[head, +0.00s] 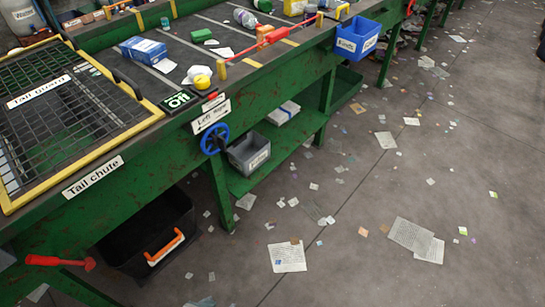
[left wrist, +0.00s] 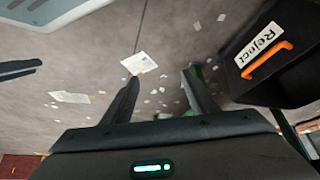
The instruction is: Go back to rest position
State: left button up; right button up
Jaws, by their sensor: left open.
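My left gripper (left wrist: 160,85) shows in the left wrist view with its two dark fingers spread apart. Nothing is between the fingers; the littered grey floor shows beyond them. A black bin (left wrist: 245,85) labelled Reject, with an orange handle (left wrist: 267,61), is to the right of the fingers and apart from them. A black bin (head: 125,245) with an orange handle also shows under the tail chute in the head view. Neither gripper shows in the head view, and my right gripper is in neither view.
The green sorting belt frame (head: 110,175) runs from lower left to the top, with a yellow-edged tail guard (head: 60,120). A red lever (head: 60,262) sticks out at lower left. A blue bin (head: 357,38) hangs on the frame's side. The floor (head: 400,170) at right has only scattered papers.

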pick_arm(q)
jog(key=s+d+f+t, duration=0.1)
jog(key=f, duration=0.5)
jog(key=s+d+f+t, duration=0.1)
jog(key=s+f, duration=0.1)
jog(key=f, duration=0.5)
jog(key=shift+s+d+f+h, duration=0.15)
jog(key=shift+s+h, duration=0.15)
jog(key=shift+h, duration=0.1)
dwell(0.5)
dwell(0.5)
